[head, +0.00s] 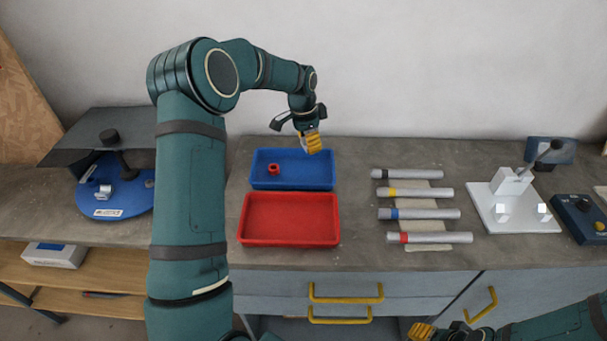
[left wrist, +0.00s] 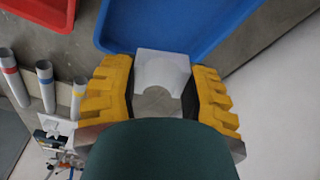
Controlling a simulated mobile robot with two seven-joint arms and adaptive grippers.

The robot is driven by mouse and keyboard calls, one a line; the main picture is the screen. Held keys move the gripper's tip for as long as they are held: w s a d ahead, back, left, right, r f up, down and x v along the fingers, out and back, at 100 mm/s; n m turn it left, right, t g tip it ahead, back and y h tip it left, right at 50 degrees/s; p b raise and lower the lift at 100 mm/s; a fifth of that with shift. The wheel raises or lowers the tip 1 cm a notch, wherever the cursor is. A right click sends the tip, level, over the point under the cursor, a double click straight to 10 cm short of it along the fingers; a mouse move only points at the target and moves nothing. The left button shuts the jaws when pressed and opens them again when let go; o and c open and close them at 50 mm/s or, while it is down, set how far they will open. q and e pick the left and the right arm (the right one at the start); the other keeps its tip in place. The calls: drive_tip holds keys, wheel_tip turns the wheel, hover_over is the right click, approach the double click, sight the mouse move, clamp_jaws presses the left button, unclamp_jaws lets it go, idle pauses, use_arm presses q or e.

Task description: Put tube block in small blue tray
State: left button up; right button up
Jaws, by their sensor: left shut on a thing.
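My left gripper (head: 311,140) is over the back right part of the small blue tray (head: 262,184). In the left wrist view its yellow fingers (left wrist: 164,90) are shut on a white tube block (left wrist: 163,68) with a rounded notch. The block is mostly hidden by the fingers in the head view. The blue tray (left wrist: 190,22) lies just beyond the block in the wrist view; I cannot tell how high the block is above it. A small red ring-like part (head: 274,169) sits inside the tray. My right gripper (head: 422,332) is low at the bottom edge, partly cut off.
A red tray (head: 290,240) stands directly in front of the blue one. Several grey tubes with coloured bands (head: 418,213) lie to the right, then a white jig plate (head: 512,215). A blue round fixture (head: 112,204) is at left. The wall is close behind.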

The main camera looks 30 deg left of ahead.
sight(310, 172)
use_arm(q)
drive_tip(key=shift+f, duration=0.15)
wheel_tip(310, 172, down, 10)
drive_tip(key=shift+w+r, duration=0.1)
idle(0.4)
drive_tip(key=shift+b, duration=0.35)
drive_tip(key=o, duration=1.1)
drive_tip(key=shift+f, duration=0.2)
drive_tip(key=r, duration=0.4)
drive_tip(key=s+r, duration=0.1)
drive_tip(key=r, duration=0.3)
drive_tip(key=a+r, duration=0.1)
drive_tip(key=r, duration=0.3)
drive_tip(key=shift+s+r+p, duration=0.15)
drive_tip(key=shift+s+p, duration=0.1)
drive_tip(key=shift+p, duration=0.15)
